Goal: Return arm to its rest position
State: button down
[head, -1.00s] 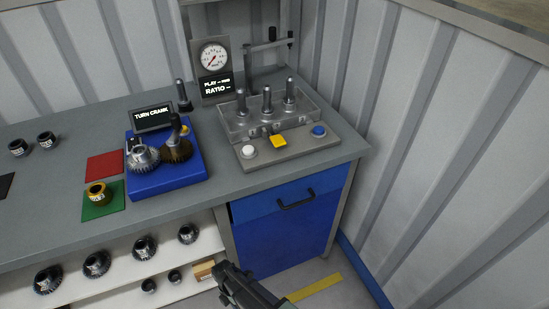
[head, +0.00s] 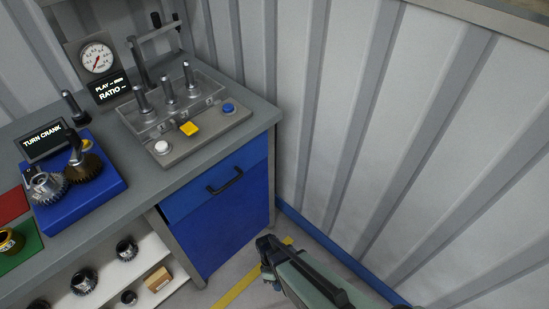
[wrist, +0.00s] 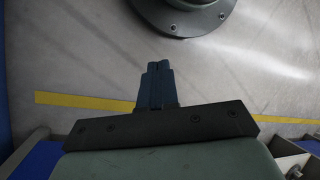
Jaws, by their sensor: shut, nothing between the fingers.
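My gripper (head: 266,243) is low in the head view, over the floor in front of the blue cabinet and to its right. It is apart from the bench. In the wrist view my gripper (wrist: 158,66) points at the bare floor, its fingers together with nothing between them. On the bench, the blue drive unit (head: 92,205) carries a silver gear (head: 45,186) and a dark bronze gear (head: 84,167). Its small screen reads TURN CRANK.
The workbench (head: 150,190) has a blue drawer cabinet (head: 225,230) at its right end. A grey fixture (head: 205,135) with posts and buttons stands on top. Shelves below hold several gears and a small box (head: 157,279). A corrugated wall (head: 400,130) closes the right side. Yellow tape (wrist: 80,100) marks the floor.

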jog(key=s+d+r+m+g+y, duration=0.1)
jog(key=s+d+m, duration=0.3)
jog(key=d+m, duration=0.3)
jog(key=s+d+r+m+y, duration=0.1)
jog(key=s+d+r+m, duration=0.1)
jog(key=s+d+m, duration=0.3)
jog(key=d+m, duration=0.2)
jog(key=d, duration=0.2)
jog(key=shift+r+m+g, duration=0.3)
jog(key=shift+g, duration=0.1)
